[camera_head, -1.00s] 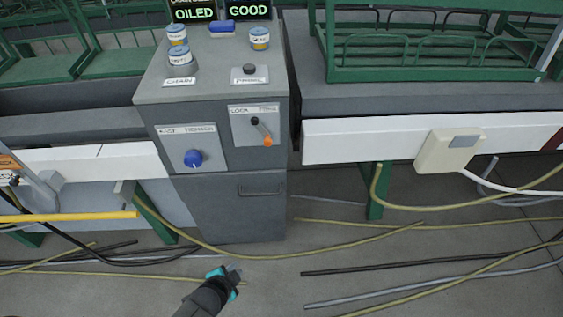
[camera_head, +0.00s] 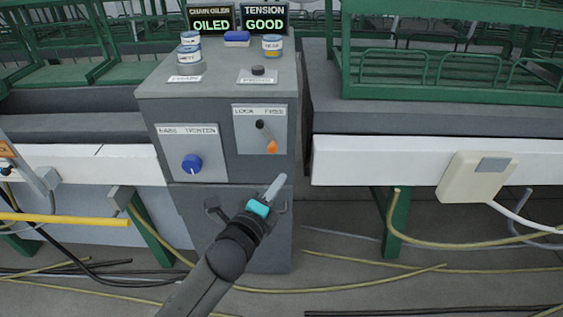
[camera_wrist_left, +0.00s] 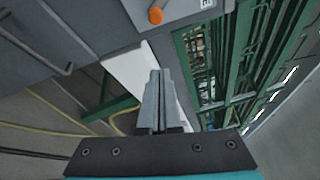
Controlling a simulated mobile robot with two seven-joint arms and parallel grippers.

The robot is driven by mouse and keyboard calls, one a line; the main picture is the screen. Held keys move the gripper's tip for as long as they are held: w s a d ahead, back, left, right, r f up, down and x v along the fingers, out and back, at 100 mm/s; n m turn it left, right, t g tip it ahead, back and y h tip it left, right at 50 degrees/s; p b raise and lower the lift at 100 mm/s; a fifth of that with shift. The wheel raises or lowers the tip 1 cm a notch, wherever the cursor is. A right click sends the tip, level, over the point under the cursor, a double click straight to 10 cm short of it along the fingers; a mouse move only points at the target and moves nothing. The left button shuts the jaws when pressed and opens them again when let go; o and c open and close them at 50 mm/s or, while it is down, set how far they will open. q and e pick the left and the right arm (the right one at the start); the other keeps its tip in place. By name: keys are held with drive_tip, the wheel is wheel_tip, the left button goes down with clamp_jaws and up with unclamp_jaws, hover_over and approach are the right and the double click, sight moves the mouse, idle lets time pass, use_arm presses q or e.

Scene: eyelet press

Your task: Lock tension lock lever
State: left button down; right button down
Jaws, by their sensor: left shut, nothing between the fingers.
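The tension lock lever (camera_head: 267,138) is a dark lever with an orange tip on a white plate marked LOCK and FREE, on the front of the grey cabinet (camera_head: 238,215). It slants down to the right. Its orange tip also shows at the top of the left wrist view (camera_wrist_left: 156,15). My left gripper (camera_head: 275,187) is in front of the cabinet, below the lever and apart from it. Its fingers are shut with nothing between them and point up and right; they also show in the left wrist view (camera_wrist_left: 157,95). My right gripper is not in view.
A blue knob (camera_head: 191,164) sits on the plate to the left of the lever. Two displays read OILED (camera_head: 211,23) and GOOD (camera_head: 264,23). Cans stand on the cabinet top. A cream box (camera_head: 477,180) is on the white rail at right. Hoses lie on the floor.

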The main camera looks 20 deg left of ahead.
sight(267, 138)
use_arm(q)
drive_tip(key=shift+w, duration=0.15)
